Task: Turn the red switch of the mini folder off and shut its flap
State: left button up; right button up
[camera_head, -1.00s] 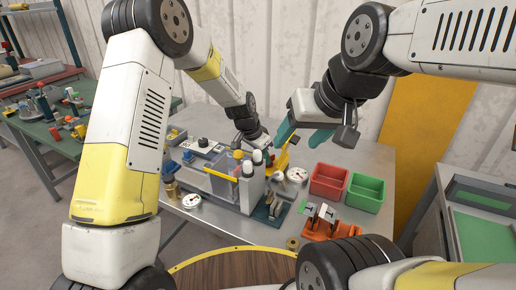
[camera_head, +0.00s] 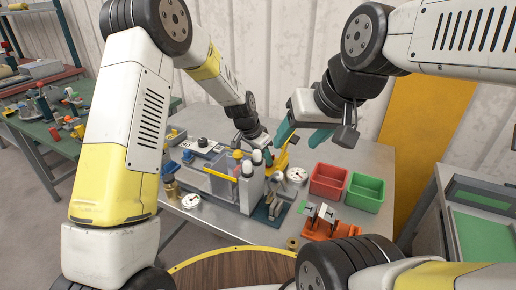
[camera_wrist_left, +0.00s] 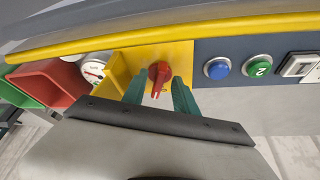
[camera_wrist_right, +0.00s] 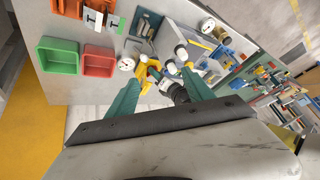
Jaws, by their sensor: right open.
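The mini folder (camera_head: 228,186) stands on the grey table, with a yellow bar across it. In the left wrist view its red switch (camera_wrist_left: 159,74) sits on a yellow plate, handle pointing down the picture. A yellow flap (camera_wrist_left: 117,74) stands out from the plate's left side, seemingly open. My left gripper (camera_wrist_left: 159,84) is open, one teal finger on each side of the switch, with small gaps visible; contact is unclear. In the head view the switch is not clearly visible. My right gripper (camera_head: 302,134) is open and empty, above the table's back, right of the folder.
A blue button (camera_wrist_left: 217,68) and a green button (camera_wrist_left: 258,66) sit beside the switch. A red bin (camera_head: 328,181) and a green bin (camera_head: 366,192) stand right of the folder. Gauges and an orange holder (camera_head: 322,226) are close by. The table's back right is clear.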

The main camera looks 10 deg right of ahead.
pick_arm(q)
jog(key=v, duration=0.7)
jog(key=shift+r, duration=0.25)
